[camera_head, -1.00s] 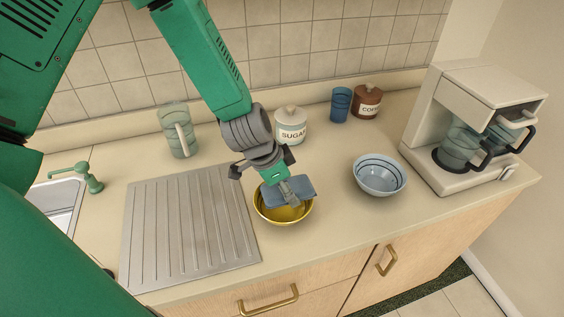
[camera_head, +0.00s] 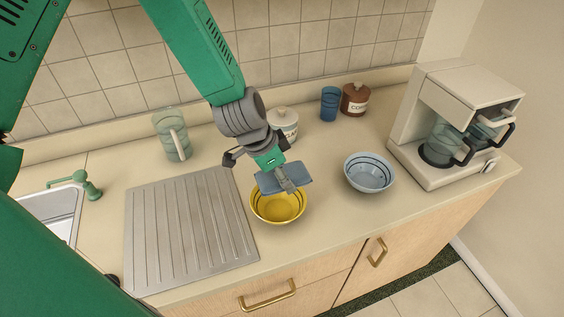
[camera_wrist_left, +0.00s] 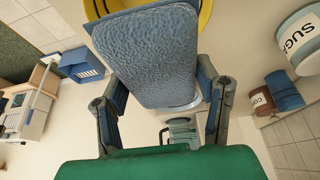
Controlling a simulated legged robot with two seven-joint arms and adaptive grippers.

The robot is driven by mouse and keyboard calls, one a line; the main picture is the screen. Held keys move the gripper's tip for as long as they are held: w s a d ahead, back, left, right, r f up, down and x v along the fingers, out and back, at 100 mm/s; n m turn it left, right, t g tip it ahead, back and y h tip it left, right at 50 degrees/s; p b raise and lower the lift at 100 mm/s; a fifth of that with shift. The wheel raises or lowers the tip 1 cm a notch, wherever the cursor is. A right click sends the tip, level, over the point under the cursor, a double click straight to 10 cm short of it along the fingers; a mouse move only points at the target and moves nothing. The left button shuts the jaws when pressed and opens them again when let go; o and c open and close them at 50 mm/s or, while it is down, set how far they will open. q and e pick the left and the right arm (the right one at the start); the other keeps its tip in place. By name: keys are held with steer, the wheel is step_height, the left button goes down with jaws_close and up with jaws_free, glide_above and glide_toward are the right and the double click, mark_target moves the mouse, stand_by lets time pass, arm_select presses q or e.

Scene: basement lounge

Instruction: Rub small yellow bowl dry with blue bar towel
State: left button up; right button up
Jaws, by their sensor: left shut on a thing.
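The small yellow bowl (camera_head: 279,211) stands upright on the counter, just right of the ribbed drainboard. The blue bar towel (camera_head: 267,184) is a flat folded pad at the bowl's far rim, partly over its opening; I cannot tell whether it touches. My left gripper (camera_head: 286,179) is shut on the towel, coming down from behind the bowl. In the left wrist view the towel (camera_wrist_left: 150,52) lies between the fingers and hides most of the bowl, whose yellow rim (camera_wrist_left: 206,14) shows beyond it. My right gripper is not in view.
A light blue bowl (camera_head: 369,174) stands right of the yellow one. The coffee maker (camera_head: 449,124) is at the right end. The sugar canister (camera_head: 284,123), blue tumbler (camera_head: 330,103), coffee canister (camera_head: 355,99) and glass pitcher (camera_head: 171,135) line the back. The drainboard (camera_head: 188,232) is empty.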

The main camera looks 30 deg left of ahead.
arm_select(q)
steer(key=shift+d+r, duration=0.45)
steer(key=shift+r, duration=0.1)
steer(key=shift+d+r, duration=0.2)
steer(key=shift+r, duration=0.4)
steer(key=shift+a+r, duration=0.1)
steer(key=shift+a, duration=0.55)
steer(key=r, duration=0.4)
steer(key=d+r, duration=0.1)
steer(key=r, duration=0.2)
steer(key=shift+a+r, duration=0.3)
steer(key=shift+r, duration=0.2)
steer(key=shift+a+f, duration=0.1)
